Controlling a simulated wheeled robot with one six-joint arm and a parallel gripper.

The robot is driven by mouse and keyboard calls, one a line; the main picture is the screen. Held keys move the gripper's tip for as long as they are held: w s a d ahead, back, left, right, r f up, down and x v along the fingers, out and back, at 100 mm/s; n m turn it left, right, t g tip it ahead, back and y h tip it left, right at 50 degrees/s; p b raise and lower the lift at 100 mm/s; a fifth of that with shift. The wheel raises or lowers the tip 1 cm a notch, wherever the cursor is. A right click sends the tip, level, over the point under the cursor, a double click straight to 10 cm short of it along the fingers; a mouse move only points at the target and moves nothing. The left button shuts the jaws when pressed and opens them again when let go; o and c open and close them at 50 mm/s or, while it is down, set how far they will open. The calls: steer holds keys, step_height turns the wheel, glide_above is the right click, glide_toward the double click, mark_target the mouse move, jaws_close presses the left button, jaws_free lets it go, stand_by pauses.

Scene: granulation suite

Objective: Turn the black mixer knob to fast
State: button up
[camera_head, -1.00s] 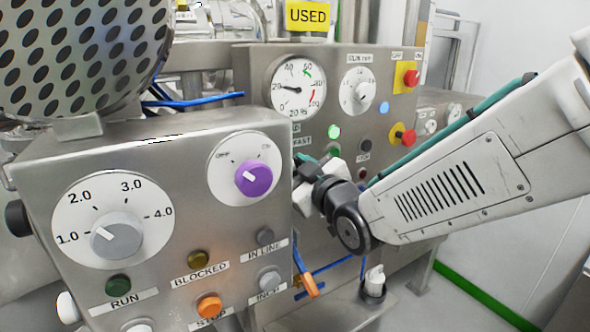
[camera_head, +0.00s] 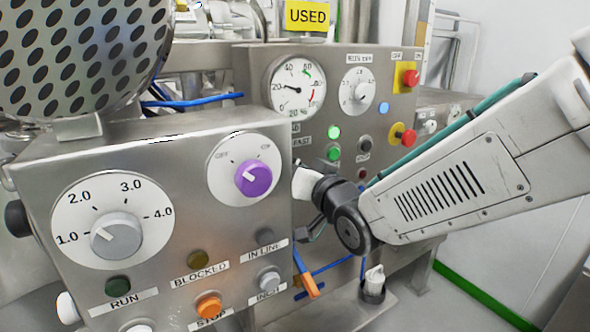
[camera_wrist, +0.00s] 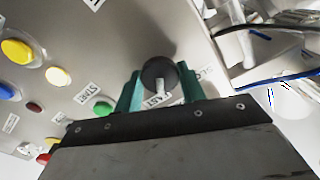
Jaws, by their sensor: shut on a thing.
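The black mixer knob (camera_wrist: 157,70) shows in the wrist view as a dark round cap with a white pointer mark. The mark points toward the bottom of the picture, by the partly hidden FAST label (camera_wrist: 156,101). A second label, SLOW (camera_wrist: 202,74), is partly covered at the right finger. My gripper (camera_wrist: 160,88) has its green fingers on both sides of the knob and is shut on it. In the head view my wrist reaches behind the front control box, and the knob is hidden there.
The front control box (camera_head: 165,215) with its purple knob (camera_head: 253,178) stands close to my wrist. The rear panel (camera_head: 390,75) carries a dial gauge (camera_head: 297,88), a lit green lamp (camera_head: 333,132) and red buttons. Blue hoses hang below.

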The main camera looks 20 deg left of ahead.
steer(key=shift+f+m, duration=0.1)
steer(key=shift+m, duration=1)
steer(key=o, duration=1)
steer(key=shift+c, duration=0.2)
steer(key=v, duration=0.8)
